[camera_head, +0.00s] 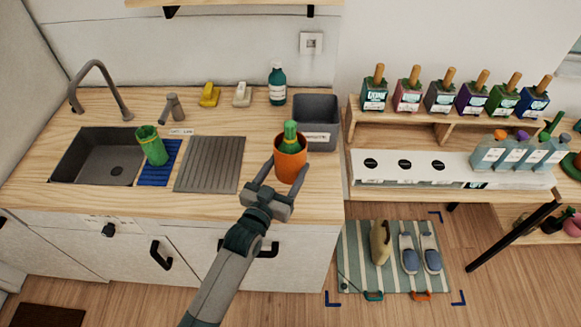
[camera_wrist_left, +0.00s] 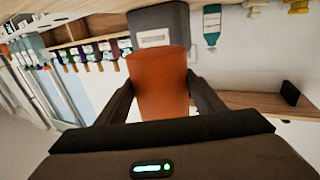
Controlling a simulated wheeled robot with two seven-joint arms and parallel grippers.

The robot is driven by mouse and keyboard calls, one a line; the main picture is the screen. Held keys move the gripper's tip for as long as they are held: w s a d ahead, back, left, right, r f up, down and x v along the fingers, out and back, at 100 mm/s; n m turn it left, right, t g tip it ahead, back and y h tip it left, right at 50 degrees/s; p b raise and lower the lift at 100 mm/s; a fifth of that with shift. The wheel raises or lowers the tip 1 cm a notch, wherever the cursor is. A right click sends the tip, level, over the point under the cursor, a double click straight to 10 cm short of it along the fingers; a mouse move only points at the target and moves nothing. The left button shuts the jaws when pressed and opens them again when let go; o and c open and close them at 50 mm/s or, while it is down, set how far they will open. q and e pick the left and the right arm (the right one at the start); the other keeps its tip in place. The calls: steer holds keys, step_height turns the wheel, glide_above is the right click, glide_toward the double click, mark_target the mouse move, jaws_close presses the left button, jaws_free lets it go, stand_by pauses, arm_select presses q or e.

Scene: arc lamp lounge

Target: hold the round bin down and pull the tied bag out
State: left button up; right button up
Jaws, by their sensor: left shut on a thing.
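The round bin (camera_head: 291,167) is orange, near the counter's right front part, with the green top of the tied bag (camera_head: 290,133) sticking up from its opening. My left gripper (camera_head: 277,178) is shut on the bin, one finger on each side. In the left wrist view the orange bin (camera_wrist_left: 158,85) fills the space between the dark fingers (camera_wrist_left: 158,98), and the bag is not visible there. The bin looks roughly upright; I cannot tell whether its base touches the counter. My right gripper is not in view.
A grey square bin (camera_head: 316,112) stands just behind the orange bin. A teal bottle (camera_head: 277,84) is behind, a ridged grey drainboard (camera_head: 210,165) to the left. A green container (camera_head: 152,146) stands on a blue mat (camera_head: 157,176) beside the sink (camera_head: 98,157).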

mark_target(277, 171)
arm_select(q)
steer(key=shift+w+a+f+b, duration=0.35)
steer(key=shift+a+f+b, duration=0.15)
steer(key=shift+a+f, duration=0.15)
steer(key=shift+w+a+f+b, duration=0.35)
steer(key=shift+a+f+b, duration=0.1)
steer(key=shift+a+f, duration=0.15)
steer(key=shift+w+a+f+b, duration=0.45)
steer(key=shift+a+f+b, duration=0.2)
steer(key=shift+a+f, duration=0.1)
steer(key=shift+w+a+f+b, duration=0.35)
steer(key=shift+a+f+b, duration=0.2)
steer(key=shift+a+f, duration=0.15)
steer(key=shift+w+a+f+b, duration=0.4)
steer(key=shift+a+f+b, duration=0.2)
steer(key=shift+f, duration=0.05)
steer(key=shift+w+a+f, duration=0.15)
steer(key=shift+a+f, duration=0.1)
steer(key=shift+a, duration=0.05)
steer(key=shift+f+b, duration=0.35)
